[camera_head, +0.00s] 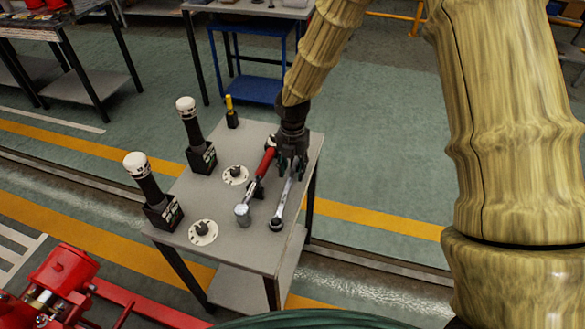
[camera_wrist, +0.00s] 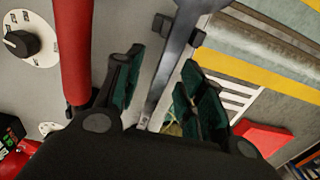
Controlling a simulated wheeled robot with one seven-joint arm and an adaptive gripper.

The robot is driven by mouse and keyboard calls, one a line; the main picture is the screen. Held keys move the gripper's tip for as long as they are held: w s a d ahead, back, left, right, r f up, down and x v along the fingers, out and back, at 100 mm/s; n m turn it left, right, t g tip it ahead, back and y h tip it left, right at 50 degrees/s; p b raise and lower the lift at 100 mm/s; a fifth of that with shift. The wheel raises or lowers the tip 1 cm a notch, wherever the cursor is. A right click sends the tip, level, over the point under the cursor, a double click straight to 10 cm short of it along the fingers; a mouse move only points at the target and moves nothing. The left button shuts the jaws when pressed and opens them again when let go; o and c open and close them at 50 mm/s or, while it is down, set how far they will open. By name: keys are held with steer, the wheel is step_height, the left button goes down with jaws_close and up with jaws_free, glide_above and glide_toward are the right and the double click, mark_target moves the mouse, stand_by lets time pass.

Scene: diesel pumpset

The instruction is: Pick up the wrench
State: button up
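A silver wrench (camera_head: 284,203) lies on the grey table's right side, its ring end toward the front. My gripper (camera_head: 292,158) points down over the wrench's far part. In the wrist view, the wrench (camera_wrist: 178,45) runs between the two green-padded fingers of my gripper (camera_wrist: 163,62). The fingers are spread, with a gap on each side of the shaft; they do not appear to touch it. The wrench's far end is hidden by my gripper in the head view.
A red-handled hammer (camera_head: 266,163) lies close left of the wrench; its handle (camera_wrist: 74,45) is beside the left finger. Two knobs on white discs (camera_head: 203,232), two black devices with white caps (camera_head: 162,211) and a yellow-handled tool (camera_head: 231,113) stand farther left. The table's right edge is near.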

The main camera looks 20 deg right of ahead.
steer(key=shift+f, duration=0.5)
jaws_close()
steer(key=shift+r, duration=0.1)
